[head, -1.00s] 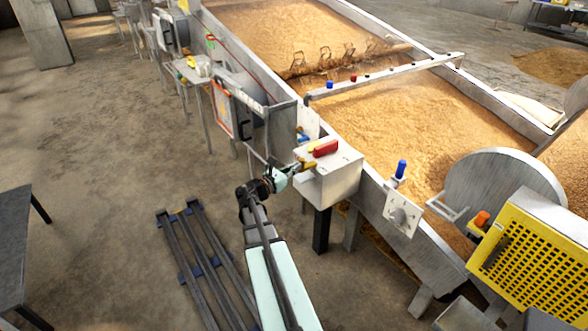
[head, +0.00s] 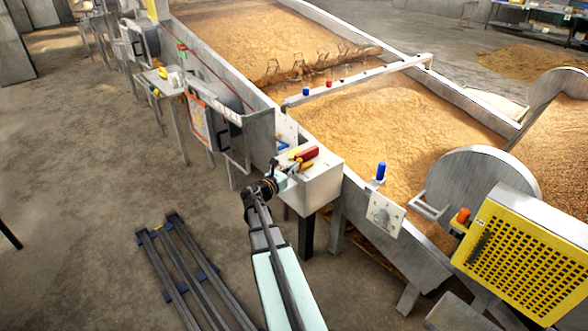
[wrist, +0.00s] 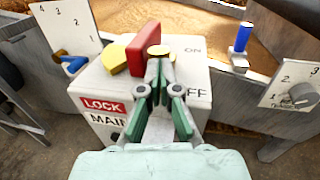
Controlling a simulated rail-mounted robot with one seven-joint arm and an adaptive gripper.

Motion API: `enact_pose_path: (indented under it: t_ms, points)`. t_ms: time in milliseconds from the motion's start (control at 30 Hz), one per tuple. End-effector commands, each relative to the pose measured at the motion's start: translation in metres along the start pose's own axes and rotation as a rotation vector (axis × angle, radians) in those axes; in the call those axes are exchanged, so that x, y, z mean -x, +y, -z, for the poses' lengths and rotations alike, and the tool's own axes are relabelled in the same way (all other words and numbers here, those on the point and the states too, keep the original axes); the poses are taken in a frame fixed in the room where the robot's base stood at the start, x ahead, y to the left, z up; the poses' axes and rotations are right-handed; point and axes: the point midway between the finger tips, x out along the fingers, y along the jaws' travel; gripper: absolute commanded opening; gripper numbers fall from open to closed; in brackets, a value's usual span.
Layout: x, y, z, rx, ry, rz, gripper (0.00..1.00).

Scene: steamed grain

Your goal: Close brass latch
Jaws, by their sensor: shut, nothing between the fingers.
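A white box (wrist: 190,85) with a red handle (wrist: 143,47) on top carries LOCK, MAIN, OFF and ON lettering in the wrist view. A flat brass-yellow piece (wrist: 112,60) lies left of the handle, and a round brass piece (wrist: 158,50) shows just beyond my fingertips. I cannot tell which brass piece is the latch. My gripper (wrist: 158,68) is shut and empty, its green fingers over the box top close to the round piece; contact is unclear. In the head view my gripper (head: 287,176) is at the box's left side, beside the red handle (head: 307,154).
A panel with a grey knob (wrist: 303,93) and a blue handle (wrist: 241,38) stand right of the box. A numbered panel with a blue lever (wrist: 74,66) stands left. The grain trough (head: 400,120) lies behind. A dark pallet (head: 188,265) rests on the floor at left.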

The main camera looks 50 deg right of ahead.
Motion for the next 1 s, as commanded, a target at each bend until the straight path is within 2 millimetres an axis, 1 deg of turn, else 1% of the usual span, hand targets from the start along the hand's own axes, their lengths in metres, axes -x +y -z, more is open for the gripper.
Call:
enact_pose_path:
  t_ms: [33, 67, 167, 233, 367, 600, 700, 833, 1000]
  points:
    - [-0.003, 0.000, -0.002, 0.001, -0.005, 0.005, 0.00]
    - [-0.001, 0.000, -0.002, 0.001, -0.005, 0.005, 0.00]
    - [0.008, 0.000, -0.002, 0.001, -0.004, 0.003, 0.00]
    - [0.019, 0.000, -0.002, 0.001, -0.004, 0.001, 0.00]
    - [0.044, 0.001, -0.003, 0.001, -0.003, -0.002, 0.00]
    - [0.096, 0.001, -0.001, 0.001, -0.002, -0.003, 0.00]
    - [0.114, 0.002, -0.001, 0.001, -0.002, -0.002, 0.00]
    - [0.130, 0.002, -0.001, 0.001, -0.002, -0.002, 0.00]
    - [0.140, 0.002, -0.001, 0.000, -0.001, -0.001, 0.00]
